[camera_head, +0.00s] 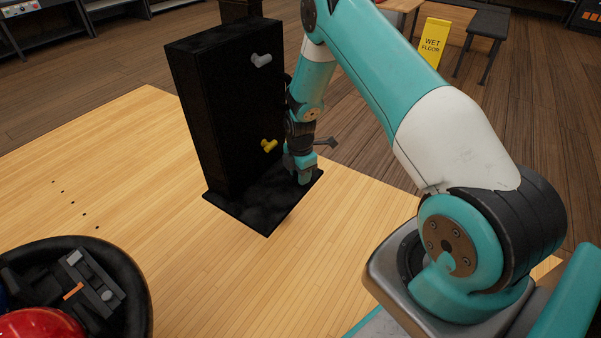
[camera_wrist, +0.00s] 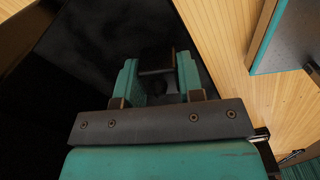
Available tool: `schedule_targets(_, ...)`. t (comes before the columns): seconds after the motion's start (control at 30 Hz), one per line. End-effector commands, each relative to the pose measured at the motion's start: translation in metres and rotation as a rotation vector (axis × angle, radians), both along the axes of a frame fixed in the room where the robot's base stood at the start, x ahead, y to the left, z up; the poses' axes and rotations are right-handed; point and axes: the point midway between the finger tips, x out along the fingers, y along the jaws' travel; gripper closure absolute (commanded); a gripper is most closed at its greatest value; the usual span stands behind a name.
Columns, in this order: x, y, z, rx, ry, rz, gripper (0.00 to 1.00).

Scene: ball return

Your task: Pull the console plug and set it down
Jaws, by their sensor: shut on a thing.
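The black console (camera_head: 228,110) stands upright on a flat black base plate (camera_head: 262,208) on the wooden floor. Its front has a grey knob (camera_head: 261,60) near the top and a yellow knob (camera_head: 268,146) lower down. My gripper (camera_head: 299,177) points down, low beside the console's right side, just above the base plate. In the wrist view its teal fingers (camera_wrist: 157,72) are closed on a dark, blocky piece, which looks like the plug (camera_wrist: 155,60). Whether the plug is still seated is too dark to tell, and the fingers hide it in the head view.
A round black bin (camera_head: 140,290) at the lower left holds a red ball (camera_head: 40,324) and dark blocky parts. A yellow wet-floor sign (camera_head: 433,43) and a dark bench (camera_head: 487,25) stand at the back right. The light wood left of the console is largely clear.

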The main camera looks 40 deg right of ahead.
Motion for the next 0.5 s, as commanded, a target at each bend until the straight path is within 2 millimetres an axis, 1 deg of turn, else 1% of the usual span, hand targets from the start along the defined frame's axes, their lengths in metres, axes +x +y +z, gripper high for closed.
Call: schedule_targets(0.5,0.0002,0.0002,-0.0076,0.000,0.000,0.000,1.00)
